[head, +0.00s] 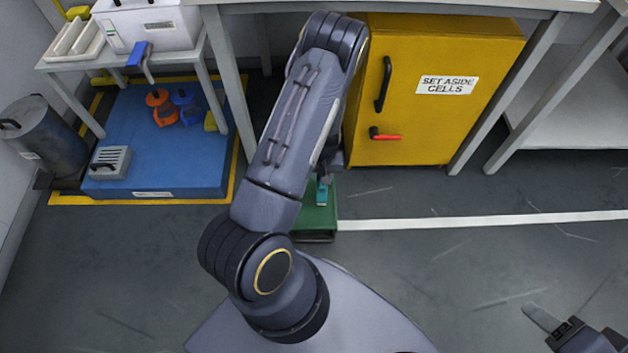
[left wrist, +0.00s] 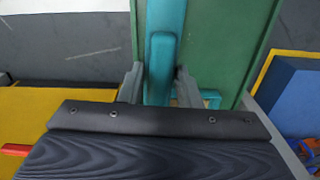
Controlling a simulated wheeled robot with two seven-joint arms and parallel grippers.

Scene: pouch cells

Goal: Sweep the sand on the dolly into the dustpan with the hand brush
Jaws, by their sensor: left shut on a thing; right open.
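A green flat-topped thing (head: 318,218), perhaps the dolly, stands on the floor in front of the yellow cabinet, partly hidden by my left arm. It fills much of the left wrist view (left wrist: 222,50). My left gripper (left wrist: 158,78) is shut on a teal handle (left wrist: 162,55), which lies over the green surface. A bit of teal (head: 322,193) also shows in the head view; I cannot tell whether it is the hand brush or the dustpan. My right gripper (head: 575,322) is open and empty at the lower right. No sand is discernible.
A yellow cabinet (head: 455,80) labelled for set-aside cells stands under a bench behind the green thing. A blue platform (head: 150,165) with orange and blue items is at left, beside a grey bin (head: 42,140). The floor at right is clear.

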